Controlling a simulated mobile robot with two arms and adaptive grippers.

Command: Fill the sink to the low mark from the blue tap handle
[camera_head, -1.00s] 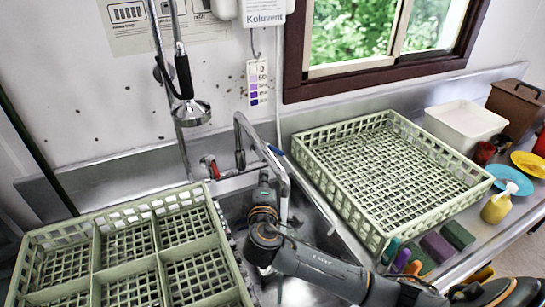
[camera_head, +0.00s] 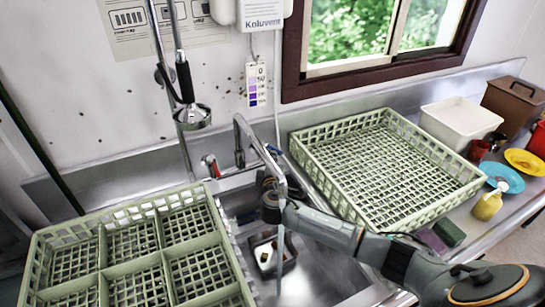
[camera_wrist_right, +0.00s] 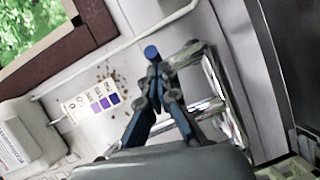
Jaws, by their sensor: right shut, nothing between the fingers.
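The steel tap (camera_head: 240,135) arches over the sink (camera_head: 322,268). A thin pale stream of water (camera_head: 280,262) falls from its spout into the sink. The blue tap handle (camera_head: 273,149) is on the right of the tap, the red handle (camera_head: 208,163) on the left. My right gripper (camera_head: 267,177) is behind the spout, just below the blue handle and partly hidden. In the right wrist view my right gripper (camera_wrist_right: 153,78) is shut and empty, with the round blue handle end (camera_wrist_right: 151,52) just beyond its tips; contact is unclear. I cannot make out a low mark or water level. My left gripper is out of view.
A divided green rack (camera_head: 215,238) stands left, an empty green rack (camera_head: 478,186) right. A spray head (camera_head: 192,115) hangs above. Bin, plates and sponges crowd the right counter.

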